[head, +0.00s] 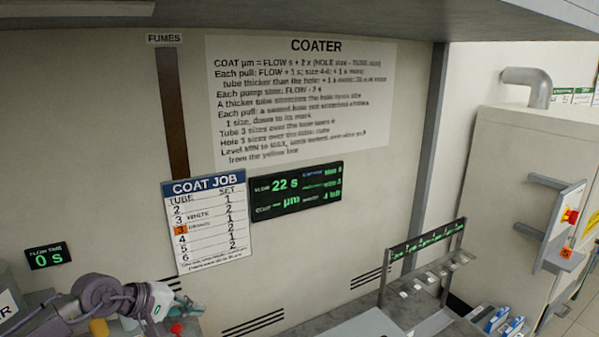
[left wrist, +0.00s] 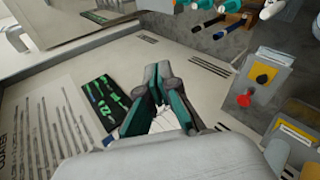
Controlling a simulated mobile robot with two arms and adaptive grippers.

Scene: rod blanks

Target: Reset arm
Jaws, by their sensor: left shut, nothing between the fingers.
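My left arm comes in at the lower left of the head view. Its gripper (head: 168,304) is shut and empty, in front of the coater's pale back wall. In the left wrist view the dark and teal fingers (left wrist: 158,80) are closed together, with nothing held between them. A box with a red knob and a yellow drop label (left wrist: 262,76) stands right of the fingers, apart from them. My right gripper shows in neither view.
The COAT JOB board (head: 208,228) and a dark display reading 22 s (head: 296,191) hang on the wall. A rack (head: 428,262) stands at the right. A small display reading 0 s (head: 48,256) is at the left. A shelf overhangs the top.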

